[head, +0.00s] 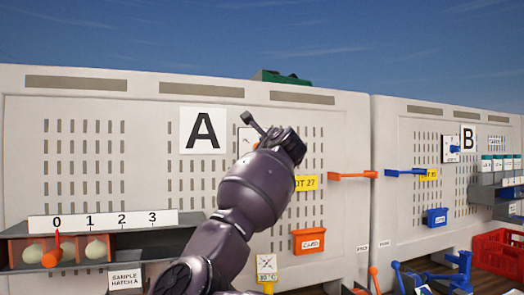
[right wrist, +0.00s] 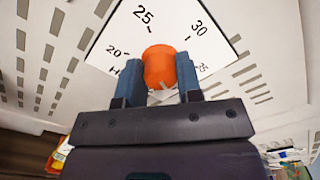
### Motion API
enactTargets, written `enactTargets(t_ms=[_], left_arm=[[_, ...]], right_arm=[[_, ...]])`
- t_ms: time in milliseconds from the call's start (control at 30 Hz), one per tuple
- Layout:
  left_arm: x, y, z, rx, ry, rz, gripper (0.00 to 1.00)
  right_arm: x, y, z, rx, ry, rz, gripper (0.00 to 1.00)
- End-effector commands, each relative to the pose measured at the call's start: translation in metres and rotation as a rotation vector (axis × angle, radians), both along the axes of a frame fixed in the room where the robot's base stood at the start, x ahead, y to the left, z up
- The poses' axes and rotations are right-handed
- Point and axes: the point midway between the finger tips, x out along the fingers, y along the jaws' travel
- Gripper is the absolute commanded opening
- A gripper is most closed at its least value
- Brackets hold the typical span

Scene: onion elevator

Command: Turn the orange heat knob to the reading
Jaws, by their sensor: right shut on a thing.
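The orange heat knob (right wrist: 160,66) sits on a white dial plate (right wrist: 118,50) with the numbers 20, 25 and 30 around it. My right gripper (right wrist: 160,82) has one blue finger on each side of the knob and is shut on it. In the head view my right arm reaches up to the panel, and the right gripper (head: 262,130) covers most of the dial plate (head: 244,136); only a sliver of orange shows there. My left gripper is not in either view.
Panel A (head: 60,105) carries a sample shelf (head: 190,238) at lower left, an orange lever (head: 352,175) and an orange card box (head: 309,241). Panel B (head: 400,130) stands right, with a red crate (head: 500,252).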

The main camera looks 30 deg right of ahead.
Motion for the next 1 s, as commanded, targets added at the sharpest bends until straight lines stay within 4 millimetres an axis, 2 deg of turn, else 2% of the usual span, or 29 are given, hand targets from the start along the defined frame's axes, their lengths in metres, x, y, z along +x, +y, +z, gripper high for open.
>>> enactTargets(t_ms=[1000], left_arm=[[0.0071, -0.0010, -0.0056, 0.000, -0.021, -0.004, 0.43]], right_arm=[[0.0001, -0.0005, -0.0042, -0.927, 0.226, 0.000, 0.09]])
